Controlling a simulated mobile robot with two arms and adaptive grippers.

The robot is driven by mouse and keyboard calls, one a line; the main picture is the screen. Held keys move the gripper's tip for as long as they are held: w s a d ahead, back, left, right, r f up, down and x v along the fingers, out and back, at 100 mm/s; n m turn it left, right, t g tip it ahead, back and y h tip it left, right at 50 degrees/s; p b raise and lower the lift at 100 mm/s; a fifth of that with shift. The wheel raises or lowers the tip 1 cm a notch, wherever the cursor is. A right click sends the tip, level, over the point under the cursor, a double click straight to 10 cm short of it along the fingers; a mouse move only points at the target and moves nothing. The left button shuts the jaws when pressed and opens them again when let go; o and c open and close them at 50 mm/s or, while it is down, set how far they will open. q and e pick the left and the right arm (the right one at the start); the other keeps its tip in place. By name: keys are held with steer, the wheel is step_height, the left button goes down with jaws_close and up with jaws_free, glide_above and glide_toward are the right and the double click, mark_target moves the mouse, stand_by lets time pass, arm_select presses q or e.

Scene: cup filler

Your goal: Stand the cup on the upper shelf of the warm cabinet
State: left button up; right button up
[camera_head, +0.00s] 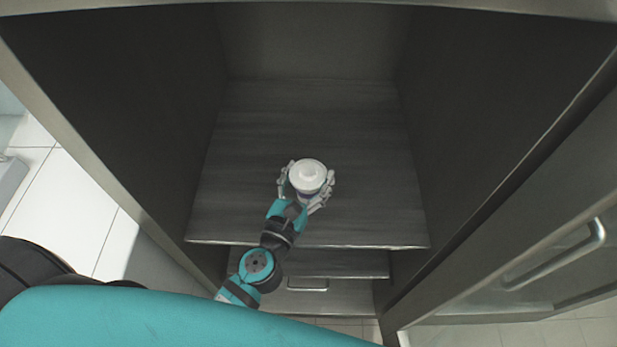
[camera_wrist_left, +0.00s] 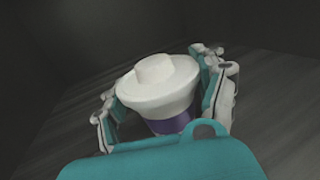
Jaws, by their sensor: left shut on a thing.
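The cup (camera_head: 308,174) is white with a lid that has a raised middle and a purple band below. It also shows in the left wrist view (camera_wrist_left: 158,87), between the fingers. My left gripper (camera_head: 307,186) is shut on the cup, with a finger on each side of it. The cup looks upright and is over the upper shelf (camera_head: 250,150) of the warm cabinet, near the middle of its width. I cannot tell whether its base touches the shelf; the underside is hidden. My right gripper is not in view.
The cabinet's dark side walls (camera_head: 130,110) stand left and right of the shelf. The cabinet door (camera_head: 520,240) stands open at the right, with a bar handle (camera_head: 565,250). A lower shelf (camera_head: 345,264) lies beneath. The shelf is bare around the cup.

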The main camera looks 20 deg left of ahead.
arm_select(q)
steer(key=shift+r, duration=0.1)
steer(key=o, duration=1.3)
steer(key=shift+o, duration=0.2)
steer(key=s+b, duration=0.2)
steer(key=s, duration=0.1)
steer(key=s+b, duration=0.2)
steer(key=s, duration=0.2)
steer(key=s+a+b, duration=0.1)
steer(key=s+b, duration=0.1)
steer(key=s, duration=0.1)
steer(key=shift+s+f, duration=0.25)
steer(key=shift+s, duration=0.15)
steer(key=shift+s+r, duration=0.15)
steer(key=shift+s, duration=0.4)
steer(key=shift+r, duration=0.1)
